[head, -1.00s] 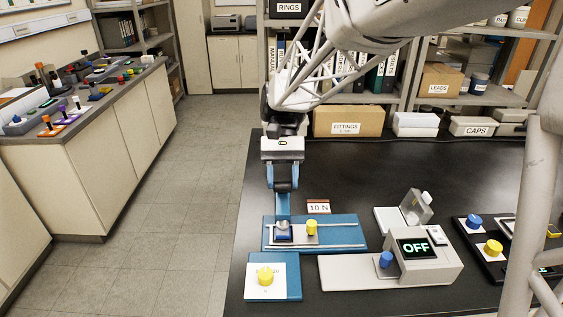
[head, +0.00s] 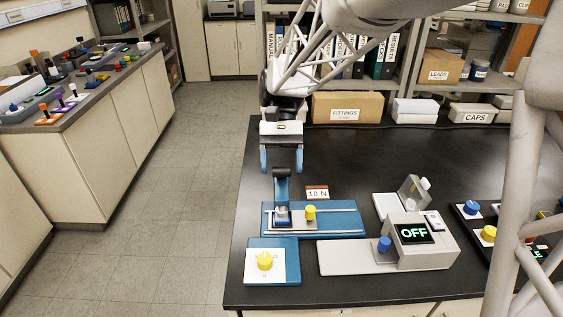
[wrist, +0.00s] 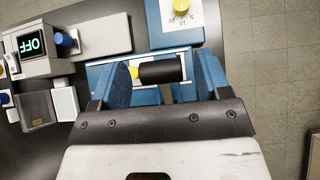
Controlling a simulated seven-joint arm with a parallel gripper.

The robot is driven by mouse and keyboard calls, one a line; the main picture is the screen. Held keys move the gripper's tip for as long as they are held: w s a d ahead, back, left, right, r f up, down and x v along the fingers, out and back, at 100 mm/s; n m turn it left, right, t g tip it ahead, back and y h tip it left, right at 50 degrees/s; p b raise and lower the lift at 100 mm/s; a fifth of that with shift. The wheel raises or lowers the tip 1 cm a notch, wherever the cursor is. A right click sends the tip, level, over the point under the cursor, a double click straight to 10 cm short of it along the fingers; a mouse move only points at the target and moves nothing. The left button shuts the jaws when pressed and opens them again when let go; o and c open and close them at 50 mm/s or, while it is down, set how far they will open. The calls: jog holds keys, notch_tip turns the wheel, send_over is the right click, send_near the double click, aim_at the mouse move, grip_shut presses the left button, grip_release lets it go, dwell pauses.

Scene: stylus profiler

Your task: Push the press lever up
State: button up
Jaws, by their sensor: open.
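The blue press (head: 281,190) stands upright at the left end of a blue rail base (head: 345,222) on the black bench. Its lever grip looks like the black cylinder (wrist: 160,70) in the wrist view, lying across the space between my fingers. My gripper (head: 282,165) is open just above and around the top of the press; its two blue fingers are apart. In the wrist view my open gripper (wrist: 165,80) has a finger at each end of the black cylinder, with gaps. The lever's exact angle is hard to tell.
A yellow knob (head: 310,212) sits on the rail beside the press. A yellow dial (head: 265,260) is in front. A grey instrument (head: 430,256) reading OFF, with a blue knob (head: 384,244), stands to the right. A "10 N" card (head: 317,192) lies behind.

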jog(key=v, duration=0.7)
jog(key=shift+w+r, duration=0.25)
jog(key=shift+w, duration=0.05)
dwell(0.3)
jog(key=s+d+f+t, duration=0.2)
jog(key=s+d+t, duration=0.4)
jog(key=s, duration=0.7)
jog(key=s+d+f+t, duration=0.2)
jog(key=s+d+t, duration=0.3)
jog(key=s+d, duration=0.6)
jog(key=s, duration=0.2)
jog(key=shift+s+d+t, duration=0.2)
jog(key=shift+s+t, duration=0.1)
jog(key=shift+t, duration=0.1)
